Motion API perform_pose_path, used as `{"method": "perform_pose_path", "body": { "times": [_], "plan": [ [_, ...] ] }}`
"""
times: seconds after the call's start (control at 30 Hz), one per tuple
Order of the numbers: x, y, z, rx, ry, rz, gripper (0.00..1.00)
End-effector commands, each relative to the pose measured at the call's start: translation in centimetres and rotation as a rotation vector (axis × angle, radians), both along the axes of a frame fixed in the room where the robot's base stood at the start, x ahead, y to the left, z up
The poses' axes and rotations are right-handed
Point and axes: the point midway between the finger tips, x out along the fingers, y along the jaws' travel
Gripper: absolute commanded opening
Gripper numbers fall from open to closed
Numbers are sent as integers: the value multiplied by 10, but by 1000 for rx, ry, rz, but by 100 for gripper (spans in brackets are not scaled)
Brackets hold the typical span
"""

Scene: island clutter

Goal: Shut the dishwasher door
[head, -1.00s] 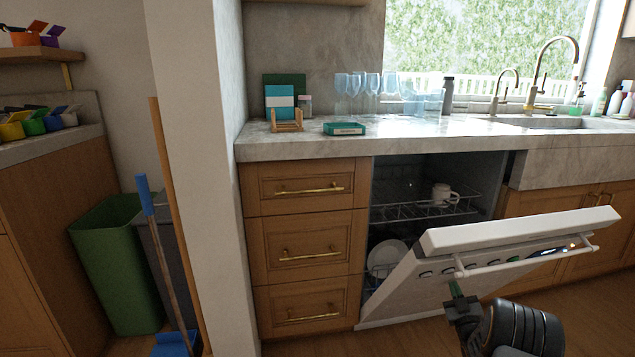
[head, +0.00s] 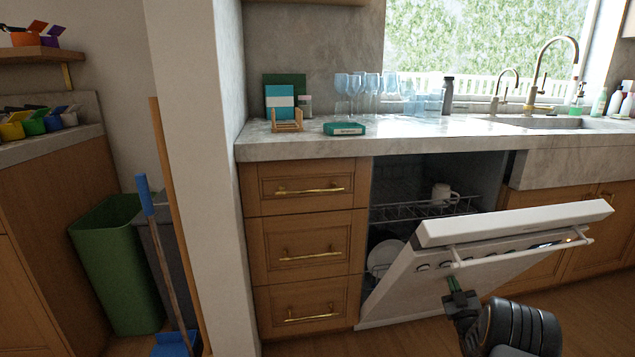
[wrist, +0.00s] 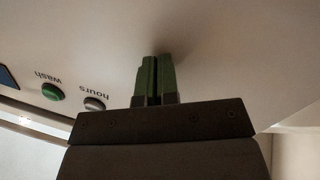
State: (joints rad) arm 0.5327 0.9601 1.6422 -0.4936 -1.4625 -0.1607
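The white dishwasher door (head: 420,287) is partly open, tilted outward from the cabinet, with its handle bar (head: 520,250) along the upper front. My gripper (head: 453,284) is in front of the door, below the handle, with its green fingertips at the door's outer face. In the wrist view my gripper (wrist: 157,80) has its fingers close together with only a thin gap and nothing seen between them. The fingertips appear at or against the white panel (wrist: 225,50), beside the wash button (wrist: 52,92). Exact contact cannot be told.
Inside the dishwasher are a rack (head: 420,211) with a white mug (head: 441,194) and a plate (head: 385,255) below. Wooden drawers (head: 305,250) stand to the left. Glasses (head: 365,88) stand on the counter (head: 420,133) above. Wooden floor shows at the lower right.

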Motion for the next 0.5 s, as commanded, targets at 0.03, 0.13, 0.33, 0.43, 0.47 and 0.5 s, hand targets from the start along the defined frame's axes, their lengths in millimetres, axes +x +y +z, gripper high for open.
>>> {"method": "perform_pose_path", "body": {
  "times": [0.03, 0.13, 0.33, 0.43, 0.47, 0.5],
  "plan": [
    [1, 0, 5, -4, -10, 1, 0],
    [3, 0, 6, -3, -10, 1, 0],
    [5, 1, 8, -3, -10, 1, 0],
    [6, 1, 9, -3, -10, 1, 0],
    [6, 1, 9, -3, -10, 1, 0],
    [7, 1, 9, -3, -10, 1, 0]
  ]
}}
